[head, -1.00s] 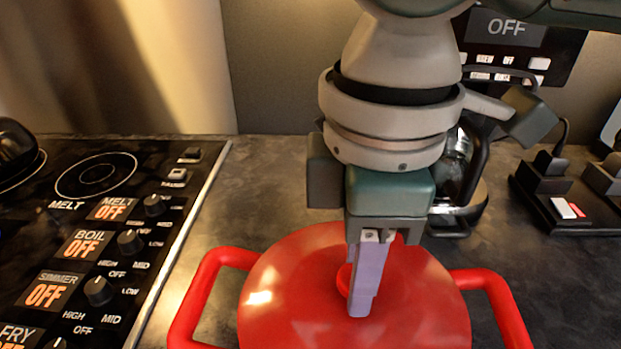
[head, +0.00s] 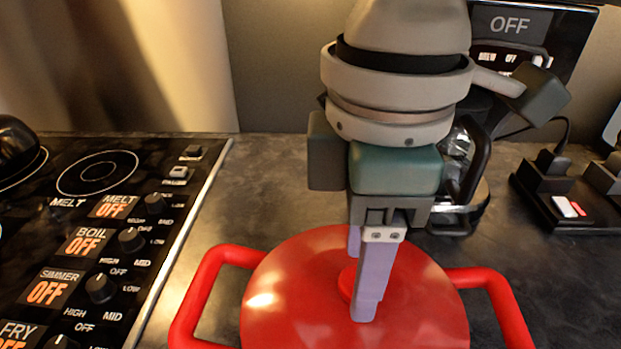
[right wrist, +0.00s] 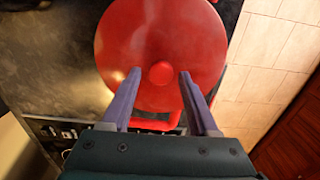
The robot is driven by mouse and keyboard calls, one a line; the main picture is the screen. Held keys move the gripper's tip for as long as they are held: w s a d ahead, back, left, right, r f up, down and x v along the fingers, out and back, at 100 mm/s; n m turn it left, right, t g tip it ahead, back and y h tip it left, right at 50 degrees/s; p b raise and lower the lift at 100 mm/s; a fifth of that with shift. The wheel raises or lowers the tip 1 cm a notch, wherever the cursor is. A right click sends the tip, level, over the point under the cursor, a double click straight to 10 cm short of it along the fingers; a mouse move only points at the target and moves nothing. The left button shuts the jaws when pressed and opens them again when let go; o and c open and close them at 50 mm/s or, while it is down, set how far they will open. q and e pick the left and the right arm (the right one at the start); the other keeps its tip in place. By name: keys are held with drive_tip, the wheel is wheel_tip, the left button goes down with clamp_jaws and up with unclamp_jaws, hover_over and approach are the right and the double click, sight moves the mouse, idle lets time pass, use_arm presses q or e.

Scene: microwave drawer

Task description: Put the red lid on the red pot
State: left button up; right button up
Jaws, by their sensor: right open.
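The red lid (head: 290,292) lies on the red pot, covering its top, and the pot's two handles (head: 200,292) stick out left and right. My right gripper (head: 362,285) is above the lid, pointing down, with its fingers in front of the lid's round knob in the head view. In the right wrist view, the open fingers (right wrist: 157,100) stand left and right of the lid's knob (right wrist: 161,73), with gaps on both sides. Whether the lid is fully seated is hard to tell. My left gripper is out of view.
A black stove (head: 130,215) with knobs and OFF displays is at the left. A coffee maker (head: 520,40) with a glass carafe (head: 465,165) stands behind my right gripper. A black power strip (head: 578,212) is at the right.

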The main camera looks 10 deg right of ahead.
wheel_tip(320, 180, up, 12)
drive_tip(key=shift+f, duration=0.2)
